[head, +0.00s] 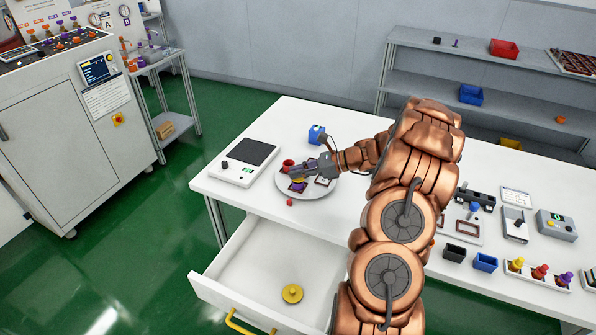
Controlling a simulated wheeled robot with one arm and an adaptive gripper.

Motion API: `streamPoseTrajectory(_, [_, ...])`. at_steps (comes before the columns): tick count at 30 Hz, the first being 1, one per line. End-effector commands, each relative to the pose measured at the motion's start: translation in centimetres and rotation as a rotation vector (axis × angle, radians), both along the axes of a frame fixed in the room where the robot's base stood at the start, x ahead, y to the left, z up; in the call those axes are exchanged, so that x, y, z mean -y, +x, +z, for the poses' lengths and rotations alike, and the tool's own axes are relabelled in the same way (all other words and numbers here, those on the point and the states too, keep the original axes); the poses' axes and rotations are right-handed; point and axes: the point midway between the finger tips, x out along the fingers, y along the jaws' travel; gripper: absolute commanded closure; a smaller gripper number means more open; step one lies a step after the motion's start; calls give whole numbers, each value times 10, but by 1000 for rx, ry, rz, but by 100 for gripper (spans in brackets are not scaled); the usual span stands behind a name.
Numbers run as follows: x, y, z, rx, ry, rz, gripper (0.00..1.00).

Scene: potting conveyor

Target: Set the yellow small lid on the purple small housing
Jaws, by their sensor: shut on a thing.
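My gripper (298,172) is over the round grey plate (318,192) on the white table, shut on a small yellow piece, which looks like the yellow small lid (298,180). The purple small housing (298,188) is on the plate directly below it. The gripper hides much of both pieces, and I cannot tell whether the lid touches the housing.
On the plate are a red round piece (288,163) and a dark-framed piece (322,181). A small red piece (290,202) lies in front. A scale (240,170) stands left, a blue container (316,134) behind. The open drawer (250,275) holds a yellow round lid (292,293).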

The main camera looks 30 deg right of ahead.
Motion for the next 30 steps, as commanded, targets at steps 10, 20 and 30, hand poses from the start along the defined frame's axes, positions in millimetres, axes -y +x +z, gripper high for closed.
streamPoseTrajectory(10, [0,0,0,0,0,1,100])
streamPoseTrajectory(20, [-1,0,-4,-1,-1,2,100])
streamPoseTrajectory(30, [-1,0,-7,-1,-1,2,100])
